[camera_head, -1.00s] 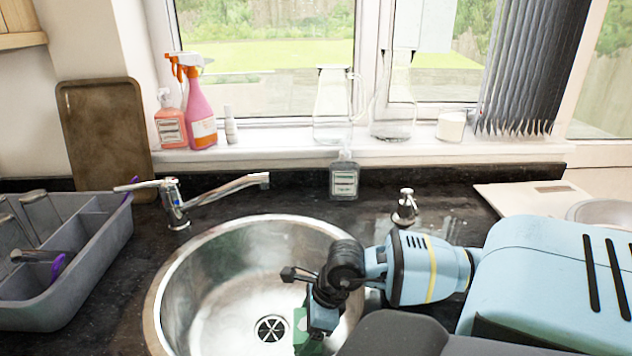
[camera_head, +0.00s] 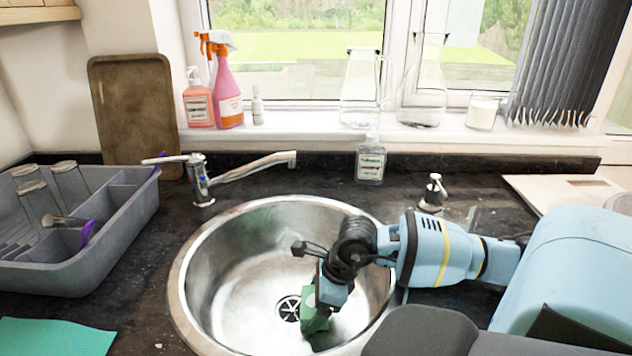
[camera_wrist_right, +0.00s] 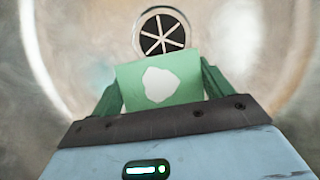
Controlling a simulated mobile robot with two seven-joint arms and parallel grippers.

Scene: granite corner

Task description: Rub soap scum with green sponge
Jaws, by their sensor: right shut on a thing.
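My right gripper (camera_head: 322,300) reaches down into the round steel sink (camera_head: 225,285), just right of the drain (camera_head: 289,308). It is shut on the green sponge (camera_head: 313,318). In the right wrist view the sponge (camera_wrist_right: 160,82) sits between the two fingers, with a white patch on its face, and the drain (camera_wrist_right: 161,35) lies beyond it. I cannot tell whether the sponge touches the sink floor. I cannot clearly make out soap scum; pale smears in the sink may be reflections. My left gripper is out of view.
A faucet (camera_head: 200,185) stands behind the sink, with a soap bottle (camera_head: 370,163) and a pump dispenser (camera_head: 433,193) to its right. A grey dish rack (camera_head: 75,270) and a teal cloth (camera_head: 55,338) are at left. Bottles and glassware line the windowsill.

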